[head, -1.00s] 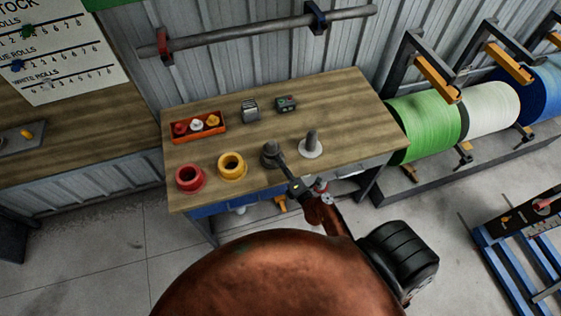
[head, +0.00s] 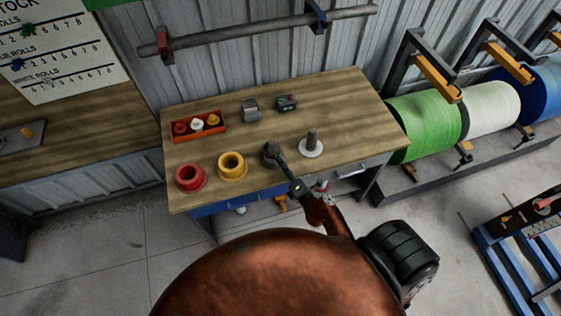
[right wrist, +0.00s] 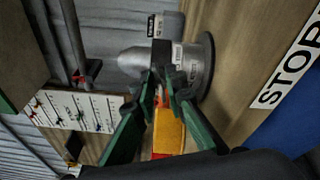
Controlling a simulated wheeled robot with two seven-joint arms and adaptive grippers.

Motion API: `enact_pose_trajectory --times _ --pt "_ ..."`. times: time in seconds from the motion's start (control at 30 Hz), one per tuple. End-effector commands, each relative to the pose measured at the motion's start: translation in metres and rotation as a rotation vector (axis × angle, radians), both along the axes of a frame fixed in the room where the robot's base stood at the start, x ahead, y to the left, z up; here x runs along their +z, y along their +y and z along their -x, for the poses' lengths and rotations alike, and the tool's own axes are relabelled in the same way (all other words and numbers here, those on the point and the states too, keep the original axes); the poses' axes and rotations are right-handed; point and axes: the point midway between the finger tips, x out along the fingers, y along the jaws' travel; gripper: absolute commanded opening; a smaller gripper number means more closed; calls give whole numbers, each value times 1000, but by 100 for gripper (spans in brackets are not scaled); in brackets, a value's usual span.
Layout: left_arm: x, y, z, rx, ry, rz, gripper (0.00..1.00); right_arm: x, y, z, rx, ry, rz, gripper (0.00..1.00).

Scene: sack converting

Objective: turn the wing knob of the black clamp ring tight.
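The black clamp ring (head: 270,150) appears as a dark piece at the front middle of the bench, partly covered by my right gripper (head: 279,160). In the right wrist view, a grey round-nosed post stands on a disc base, with a thicker collar (right wrist: 189,66) around it. My right gripper's green fingers (right wrist: 161,80) reach this collar, tips close together beside it. The wing knob cannot be made out clearly; the fingertips hide that spot. Whether they grip it cannot be told. My left gripper is out of view.
On the bench (head: 345,110) are a red ring (head: 190,178), a yellow ring (head: 232,166), an orange tray (head: 199,138) and two small devices. A bare grey post (head: 312,143) stands just right of the gripper. Green, white and blue rolls are at right.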

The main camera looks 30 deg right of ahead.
Motion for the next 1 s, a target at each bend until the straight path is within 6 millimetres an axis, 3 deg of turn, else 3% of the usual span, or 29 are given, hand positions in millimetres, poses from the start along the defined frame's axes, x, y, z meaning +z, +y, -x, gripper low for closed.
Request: enact_pose_trajectory --times 0.5,0.7,1.0 --pt "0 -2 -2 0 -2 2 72 -1 0 97 -2 2 -2 12" --pt "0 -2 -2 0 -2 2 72 0 0 111 0 0 0 12" --pt "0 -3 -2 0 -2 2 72 0 0 113 1 0 0 12"
